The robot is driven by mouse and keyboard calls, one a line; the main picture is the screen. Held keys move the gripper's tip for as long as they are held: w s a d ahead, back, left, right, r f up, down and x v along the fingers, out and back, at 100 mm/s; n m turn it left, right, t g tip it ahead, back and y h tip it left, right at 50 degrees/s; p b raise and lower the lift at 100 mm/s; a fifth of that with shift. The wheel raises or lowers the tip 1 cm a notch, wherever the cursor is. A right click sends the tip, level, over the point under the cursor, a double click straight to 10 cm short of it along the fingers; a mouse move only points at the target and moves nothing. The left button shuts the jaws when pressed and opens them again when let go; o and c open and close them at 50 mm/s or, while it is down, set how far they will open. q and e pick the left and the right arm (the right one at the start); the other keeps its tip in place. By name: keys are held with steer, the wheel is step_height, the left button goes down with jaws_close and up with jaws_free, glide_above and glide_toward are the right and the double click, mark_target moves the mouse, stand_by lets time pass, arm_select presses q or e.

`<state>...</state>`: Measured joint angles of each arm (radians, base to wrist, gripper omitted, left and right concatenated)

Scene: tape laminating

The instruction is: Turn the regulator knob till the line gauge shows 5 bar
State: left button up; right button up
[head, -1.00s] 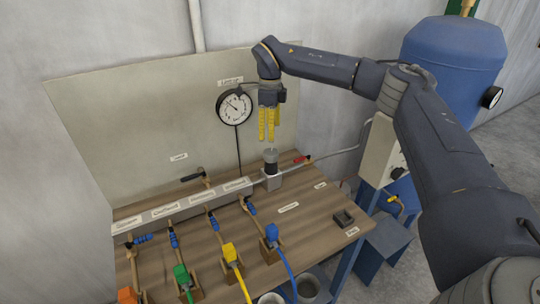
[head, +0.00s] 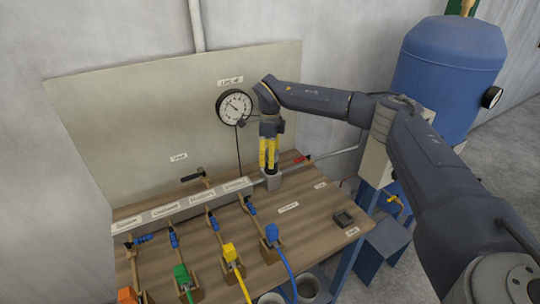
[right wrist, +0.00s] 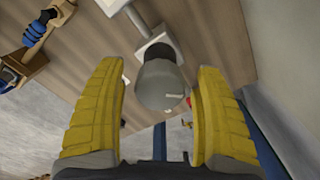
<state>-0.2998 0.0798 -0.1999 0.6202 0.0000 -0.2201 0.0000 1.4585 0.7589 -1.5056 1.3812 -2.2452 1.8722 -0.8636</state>
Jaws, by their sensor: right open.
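The line gauge (head: 234,107) is a round white dial on the grey back panel; its needle reading is too small to tell. The regulator (head: 272,182) is a grey block on the line at the back right of the bench. Its grey knob (right wrist: 160,85) shows in the right wrist view, with a small light mark on its side. My right gripper (head: 269,168) points down over the regulator and hides the knob in the head view. In the right wrist view its yellow fingers (right wrist: 158,115) are open on either side of the knob, with gaps. My left gripper is not in view.
A red-handled valve (head: 301,159) is just right of the regulator. A labelled manifold (head: 180,207) runs left with several blue-fitted branches. Coloured hose plugs stand in front, including a blue one (head: 272,232). A blue tank (head: 447,70) stands behind.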

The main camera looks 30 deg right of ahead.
steer(key=c, duration=1.3)
steer(key=m, duration=0.6)
steer(key=shift+w+d+m, duration=0.1)
steer(key=shift+m, duration=0.3)
steer(key=m, duration=0.6)
steer(key=shift+d, duration=0.1)
steer(key=shift+m, duration=0.4)
steer(key=o, duration=1.3)
